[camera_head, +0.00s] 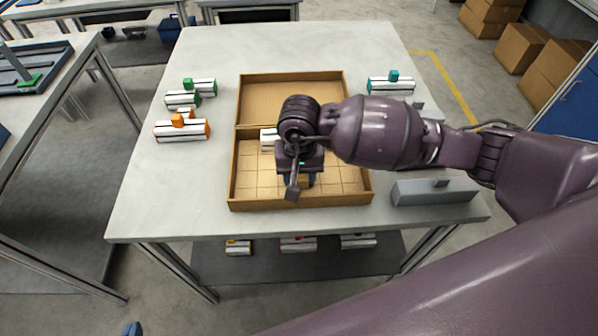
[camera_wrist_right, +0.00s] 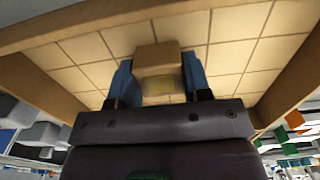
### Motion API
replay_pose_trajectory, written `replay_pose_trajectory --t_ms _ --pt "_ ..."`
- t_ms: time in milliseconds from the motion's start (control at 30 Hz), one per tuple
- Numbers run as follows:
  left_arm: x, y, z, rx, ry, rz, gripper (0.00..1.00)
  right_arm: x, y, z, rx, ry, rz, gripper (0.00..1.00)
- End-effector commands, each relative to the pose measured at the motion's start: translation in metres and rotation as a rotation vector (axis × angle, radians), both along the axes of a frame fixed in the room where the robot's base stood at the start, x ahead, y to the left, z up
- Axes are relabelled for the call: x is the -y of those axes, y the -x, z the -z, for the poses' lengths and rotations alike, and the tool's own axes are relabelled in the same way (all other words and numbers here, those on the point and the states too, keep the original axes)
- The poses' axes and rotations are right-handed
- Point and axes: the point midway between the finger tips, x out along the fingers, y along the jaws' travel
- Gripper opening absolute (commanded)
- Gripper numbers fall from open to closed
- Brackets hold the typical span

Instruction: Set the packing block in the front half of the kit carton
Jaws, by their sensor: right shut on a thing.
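The kit carton (camera_head: 236,190) lies open on the table, with its lid (camera_head: 270,98) folded back and a gridded floor in its base. My right gripper (camera_head: 300,180) is inside the outline of the carton's base, over the front half, pointing down. In the right wrist view my gripper (camera_wrist_right: 160,88) has its blue fingers shut on the tan packing block (camera_wrist_right: 158,56), with the gridded floor behind it. I cannot tell whether the block touches the floor. In the head view my gripper mostly hides the block. My left gripper is not in view.
A white-and-black piece (camera_head: 267,140) lies in the carton's rear part. Green-topped (camera_head: 182,99), orange-topped (camera_head: 182,131) and teal-topped (camera_head: 391,86) pieces stand on the table. A grey block (camera_head: 435,191) is at the right. The table's front left is clear.

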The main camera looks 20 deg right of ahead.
Motion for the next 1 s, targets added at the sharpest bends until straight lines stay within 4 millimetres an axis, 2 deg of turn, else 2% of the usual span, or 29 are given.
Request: replay_pose_trajectory --t_ms 333,367,500,533,833,1000 --pt "0.001 -0.001 0.000 0.003 0.001 0.001 0.00 0.000 -0.001 0.002 0.003 0.000 -0.001 0.01" --pt "0.001 -0.002 0.000 0.003 0.000 0.002 0.00 0.000 -0.001 0.002 0.002 0.001 0.000 0.46" --pt "0.001 -0.002 -0.001 0.005 0.000 0.002 0.00 0.000 -0.001 0.001 0.003 0.000 0.000 0.67" --pt "0.001 -0.002 -0.001 0.005 0.000 0.002 0.00 0.000 -0.001 0.001 0.003 0.000 0.000 0.70" --pt "0.001 -0.003 -0.003 0.009 0.000 0.002 0.00 0.000 -0.001 0.000 0.003 0.000 0.000 0.70" --pt "0.000 -0.004 -0.006 0.013 -0.001 0.002 0.00 0.001 -0.002 -0.017 0.008 0.000 -0.001 0.70"
